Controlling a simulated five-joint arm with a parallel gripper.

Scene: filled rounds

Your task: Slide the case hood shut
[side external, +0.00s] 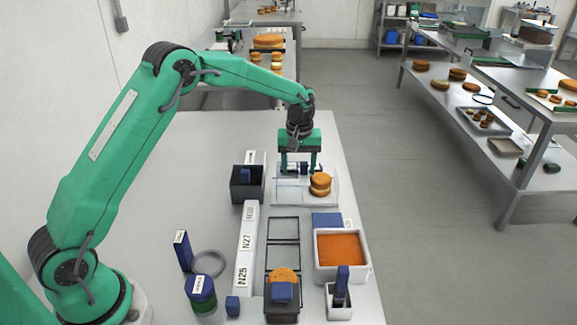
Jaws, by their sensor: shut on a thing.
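My gripper (299,168) points down over a pale flat case (321,201) in the middle of the side external view. It is shut on a small dark blue piece (304,168), which looks like the handle of the clear case hood (288,190). The hood seems to cover the left part of the case; its edges are faint. A filled round (320,185), two brown layers with a pale filling, stands on the right part, to the right of and below my gripper. The fingers partly hide the handle and the back of the case.
A black bin (247,184) stands left of the case. In front are a labelled white strip (246,245), a rack with dark-framed panels (283,229), a white tub of orange filling (341,249) and a blue-lidded jar (201,293). Bare table lies to the left.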

